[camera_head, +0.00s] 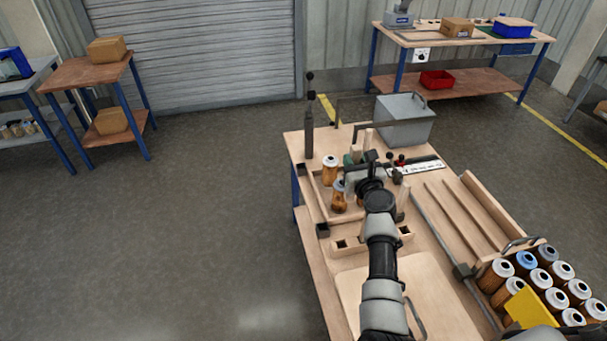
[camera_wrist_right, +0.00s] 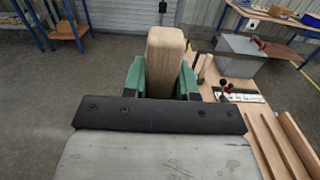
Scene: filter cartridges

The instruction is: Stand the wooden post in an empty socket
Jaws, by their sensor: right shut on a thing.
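The wooden post (camera_wrist_right: 165,58) is a pale, square-edged block, clamped between the green fingers of my right gripper (camera_wrist_right: 161,82) in the wrist view. In the head view my right gripper (camera_head: 354,159) is over the far part of the workbench, and the arm hides much of what lies beneath. A low wooden socket block (camera_head: 358,247) lies nearer on the bench. Dark square openings show in it to the left of my arm; at least one looks empty. The post's lower end is hidden, so I cannot tell whether it touches anything. My left gripper is not in view.
Orange-brown cartridges (camera_head: 330,171) stand left of my gripper. A grey metal box (camera_head: 405,118) with a handle stands at the bench's far end. A crate of several cartridges (camera_head: 528,262) with a yellow plate (camera_head: 527,307) is at the near right. A thin rail runs along the bench.

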